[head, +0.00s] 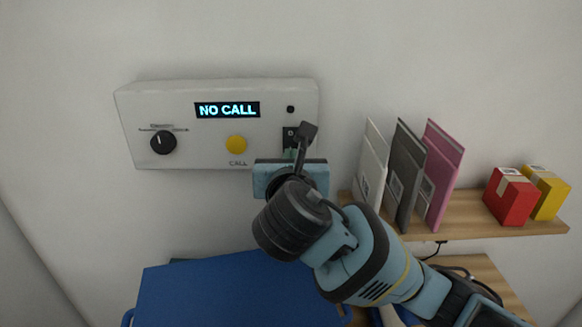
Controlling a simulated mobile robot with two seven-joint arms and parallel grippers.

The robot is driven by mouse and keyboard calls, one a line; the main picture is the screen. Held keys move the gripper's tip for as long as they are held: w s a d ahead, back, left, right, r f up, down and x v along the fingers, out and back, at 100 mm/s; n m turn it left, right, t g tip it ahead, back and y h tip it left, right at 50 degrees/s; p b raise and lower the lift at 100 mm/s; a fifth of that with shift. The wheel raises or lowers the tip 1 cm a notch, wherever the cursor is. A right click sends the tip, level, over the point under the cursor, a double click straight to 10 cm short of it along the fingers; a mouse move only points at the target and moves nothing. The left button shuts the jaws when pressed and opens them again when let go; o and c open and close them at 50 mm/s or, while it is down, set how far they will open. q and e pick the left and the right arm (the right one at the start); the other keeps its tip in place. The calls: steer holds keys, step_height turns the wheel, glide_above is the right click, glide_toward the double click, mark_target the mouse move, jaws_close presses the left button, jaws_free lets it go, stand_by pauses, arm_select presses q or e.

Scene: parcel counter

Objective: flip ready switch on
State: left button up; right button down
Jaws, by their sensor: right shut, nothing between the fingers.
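A white control panel (190,140) is fixed to the wall at upper left. Its display (227,110) reads "NO CALL". It carries a black knob (163,142), a yellow call button (236,144) and a small dark round spot (290,109). The dark switch plate (288,133) at the panel's right end is partly hidden behind my right gripper (300,140). That gripper is shut and empty, with its tip in front of the panel's right end. I cannot tell whether it touches the switch, nor the switch's position. My left gripper is out of view.
A wooden shelf (480,222) at right holds white, grey and pink upright mailers (443,170), a red box (511,196) and a yellow box (549,193). A blue surface (220,292) lies below the panel. The wall left of the panel is clear.

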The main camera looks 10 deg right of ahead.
steer(key=shift+w+d, duration=0.1)
steer(key=shift+w, duration=0.45)
